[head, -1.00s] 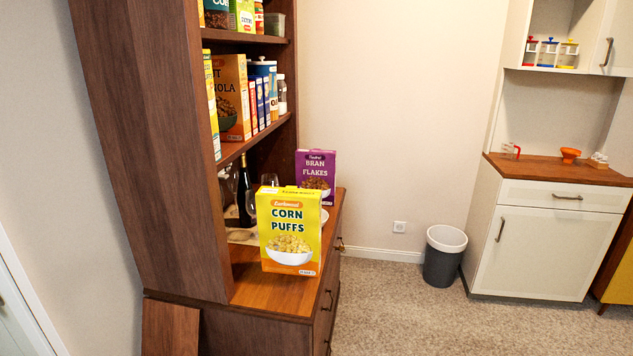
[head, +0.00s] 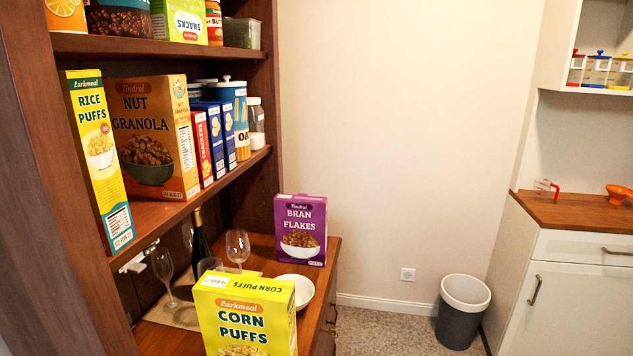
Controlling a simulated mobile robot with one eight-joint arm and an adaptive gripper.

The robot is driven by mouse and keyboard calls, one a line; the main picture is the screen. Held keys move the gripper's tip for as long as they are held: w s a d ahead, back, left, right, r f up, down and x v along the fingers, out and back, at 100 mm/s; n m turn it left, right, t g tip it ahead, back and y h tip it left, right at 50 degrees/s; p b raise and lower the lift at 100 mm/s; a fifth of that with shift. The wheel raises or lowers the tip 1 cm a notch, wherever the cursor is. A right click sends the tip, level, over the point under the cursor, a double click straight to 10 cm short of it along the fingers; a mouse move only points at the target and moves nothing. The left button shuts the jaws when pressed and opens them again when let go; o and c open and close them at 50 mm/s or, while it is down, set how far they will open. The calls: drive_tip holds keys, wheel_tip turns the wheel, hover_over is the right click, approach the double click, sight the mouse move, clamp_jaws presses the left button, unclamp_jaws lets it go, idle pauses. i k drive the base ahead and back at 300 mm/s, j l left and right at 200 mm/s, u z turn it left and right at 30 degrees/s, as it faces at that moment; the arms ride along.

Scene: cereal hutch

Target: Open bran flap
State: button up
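The purple bran flakes box (head: 300,230) stands upright at the far right end of the hutch counter. Its front faces me. Its top looks closed, but the flap is too small and edge-on to make out well. My gripper is not in the head view, and nothing of my arm shows.
A yellow corn puffs box (head: 245,316) stands nearer on the counter (head: 317,266). A white bowl (head: 295,290), wine glasses (head: 238,247) and a dark bottle (head: 199,240) stand between or behind. A shelf (head: 195,207) with several boxes overhangs. Floor at the right holds a bin (head: 461,310).

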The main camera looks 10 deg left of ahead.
sight(302, 196)
drive_tip(key=i+u, duration=0.15)
drive_tip(key=i, duration=0.4)
drive_tip(key=i+l+u, duration=0.15)
drive_tip(key=i, duration=0.35)
drive_tip(key=i+l+u, duration=0.15)
drive_tip(key=i, duration=0.4)
drive_tip(key=i+l+u, duration=0.2)
drive_tip(key=i, duration=0.3)
drive_tip(key=i+l+u, duration=0.2)
drive_tip(key=u, duration=0.25)
drive_tip(key=i+l+u, duration=0.55)
drive_tip(key=l+u, duration=0.2)
drive_tip(key=u, duration=0.15)
drive_tip(key=i+l+u, duration=0.1)
drive_tip(key=l+u, duration=0.95)
drive_tip(key=l, duration=0.25)
drive_tip(key=i, duration=0.05)
